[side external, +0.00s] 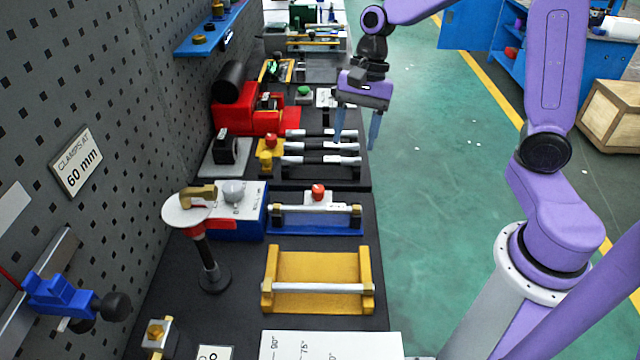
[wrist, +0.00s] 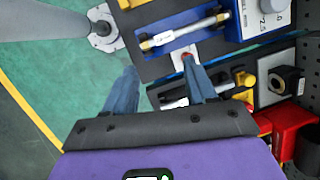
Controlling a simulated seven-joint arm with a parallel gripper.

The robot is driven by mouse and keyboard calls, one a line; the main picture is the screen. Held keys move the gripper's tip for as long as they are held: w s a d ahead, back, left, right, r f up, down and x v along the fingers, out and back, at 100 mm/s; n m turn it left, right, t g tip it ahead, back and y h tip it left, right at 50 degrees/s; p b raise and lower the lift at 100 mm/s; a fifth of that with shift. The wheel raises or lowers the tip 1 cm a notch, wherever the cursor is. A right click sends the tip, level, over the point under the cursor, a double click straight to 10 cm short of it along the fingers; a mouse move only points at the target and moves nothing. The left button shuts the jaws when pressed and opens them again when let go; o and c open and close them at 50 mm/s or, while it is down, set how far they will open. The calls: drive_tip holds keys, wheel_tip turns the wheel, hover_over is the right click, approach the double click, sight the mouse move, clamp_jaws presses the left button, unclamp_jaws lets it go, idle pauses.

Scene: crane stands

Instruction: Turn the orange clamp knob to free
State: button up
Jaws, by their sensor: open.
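An orange-red knob (side external: 318,192) stands upright on a small white plate at the back of the blue stand (side external: 315,230), which carries a silver rod (side external: 308,208). In the wrist view the blue stand (wrist: 165,42) lies ahead of the fingers. A small red spot (wrist: 185,56), probably the knob, shows there on a white plate, mostly hidden behind the right finger. My gripper (side external: 356,143) is open and empty, pointing down above the bench's right edge, behind and to the right of the knob and apart from it. Its spread fingers show in the wrist view (wrist: 160,70).
A yellow stand (side external: 315,265) with a rod is in front of the blue one. Several dark stands with rods (side external: 320,160) lie behind it. A blue-and-white dial box (side external: 240,208) and a round-topped post (side external: 205,255) stand left. Green floor (side external: 450,150) is open at right.

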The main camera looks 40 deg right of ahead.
sight(319, 187)
drive_tip(key=w+d+f+m+y, duration=0.1)
drive_tip(key=w+d+m, duration=0.4)
drive_tip(key=w+m, duration=0.25)
drive_tip(key=shift+t, duration=0.4)
drive_tip(key=x, duration=1.7)
drive_tip(key=shift+a+f, duration=0.1)
drive_tip(key=shift+a, duration=0.4)
drive_tip(key=c, duration=1)
